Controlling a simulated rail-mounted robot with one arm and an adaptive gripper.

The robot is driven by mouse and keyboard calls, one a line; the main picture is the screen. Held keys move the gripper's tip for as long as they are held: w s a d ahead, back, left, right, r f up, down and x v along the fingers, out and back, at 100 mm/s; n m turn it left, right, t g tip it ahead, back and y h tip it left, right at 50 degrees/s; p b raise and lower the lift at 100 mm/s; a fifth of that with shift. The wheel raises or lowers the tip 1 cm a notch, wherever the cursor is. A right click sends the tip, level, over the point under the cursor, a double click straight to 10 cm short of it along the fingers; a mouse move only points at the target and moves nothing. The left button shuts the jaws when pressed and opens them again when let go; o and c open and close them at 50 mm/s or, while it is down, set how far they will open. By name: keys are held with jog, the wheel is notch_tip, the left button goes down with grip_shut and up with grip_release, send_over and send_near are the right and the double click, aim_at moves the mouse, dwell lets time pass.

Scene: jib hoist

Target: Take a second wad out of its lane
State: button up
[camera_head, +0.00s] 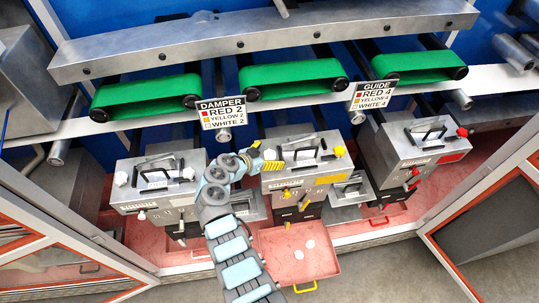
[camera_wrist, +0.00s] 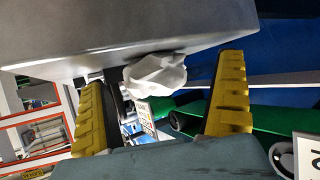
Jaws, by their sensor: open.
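A white crumpled wad (camera_wrist: 155,75) shows in the wrist view, between the two yellow fingers of my gripper (camera_wrist: 165,105). It is against the lower edge of a grey metal body (camera_wrist: 130,30), and a gap shows between it and the right finger. My gripper is open. In the head view my gripper (camera_head: 264,158) is at the left end of the middle grey unit (camera_head: 300,170), its fingers pointing right. I cannot make out the wad between the fingers there. Two white patches (camera_head: 310,245) lie on an open pink tray (camera_head: 325,262) below; I cannot tell if they are wads.
A left grey unit (camera_head: 155,190) has white lumps at its top corners. Green belts (camera_head: 295,80) run behind, under a grey beam (camera_head: 270,33). A damper sign (camera_head: 221,112) and guide sign (camera_head: 374,94) hang there.

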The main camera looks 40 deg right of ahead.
jog(key=shift+s+a, duration=0.1)
jog(key=c, duration=1)
jog(key=shift+c, duration=0.2)
